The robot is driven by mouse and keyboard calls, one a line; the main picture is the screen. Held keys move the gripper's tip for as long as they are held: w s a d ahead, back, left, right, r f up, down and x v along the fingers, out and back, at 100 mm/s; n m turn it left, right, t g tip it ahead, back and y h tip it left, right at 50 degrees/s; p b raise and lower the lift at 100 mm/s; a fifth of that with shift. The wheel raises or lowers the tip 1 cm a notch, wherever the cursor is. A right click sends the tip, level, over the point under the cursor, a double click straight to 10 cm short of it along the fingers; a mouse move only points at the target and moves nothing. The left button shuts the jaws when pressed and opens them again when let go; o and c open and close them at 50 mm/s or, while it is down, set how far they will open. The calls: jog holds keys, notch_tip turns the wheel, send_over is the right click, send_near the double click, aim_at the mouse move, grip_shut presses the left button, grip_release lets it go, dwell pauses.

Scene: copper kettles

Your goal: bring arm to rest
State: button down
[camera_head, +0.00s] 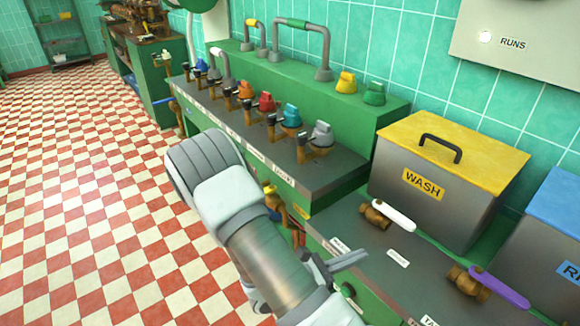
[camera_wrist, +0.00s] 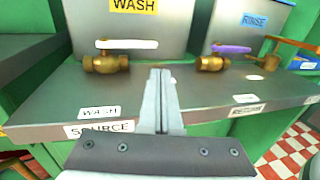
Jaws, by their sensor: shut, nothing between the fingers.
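My gripper (camera_wrist: 161,100) is shut, its two fingers pressed together with nothing between them. In the wrist view it points toward the grey counter in front of the WASH tank. In the head view my arm reaches over the counter's front edge, and the gripper (camera_head: 350,260) shows beside the arm near the counter. It appears apart from the valves.
The WASH tank (camera_head: 440,185) has a yellow lid and a white-handled brass valve (camera_head: 388,214). A purple-handled valve (camera_head: 488,287) stands by the RINSE tank (camera_head: 553,240). A row of coloured valves (camera_head: 265,103) lines the left counter. The checkered floor (camera_head: 85,190) at left is clear.

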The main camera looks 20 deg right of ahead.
jog(key=shift+r, duration=0.15)
jog(key=s+a+r+m+t+y+p, duration=0.1)
jog(key=s+a+r+m+y+p, duration=0.2)
jog(key=r+m+y, duration=0.3)
jog(key=s+a+r+m+t+y+p, duration=0.1)
jog(key=s+a+r+m+y+p, duration=0.2)
jog(key=r, duration=1.4)
jog(key=s+a+r+m+t+y+p, duration=0.1)
jog(key=s+a+r+m+y+p, duration=0.3)
jog(key=a+r+m+y, duration=0.4)
notch_tip(320, 180, up, 4)
jog(key=m+p, duration=0.1)
jog(key=m, duration=0.1)
jog(key=shift+r+m+y+p, duration=0.25)
jog(key=shift+m+y+p, duration=0.05)
jog(key=shift+y, duration=0.1)
jog(key=shift+d, duration=0.15)
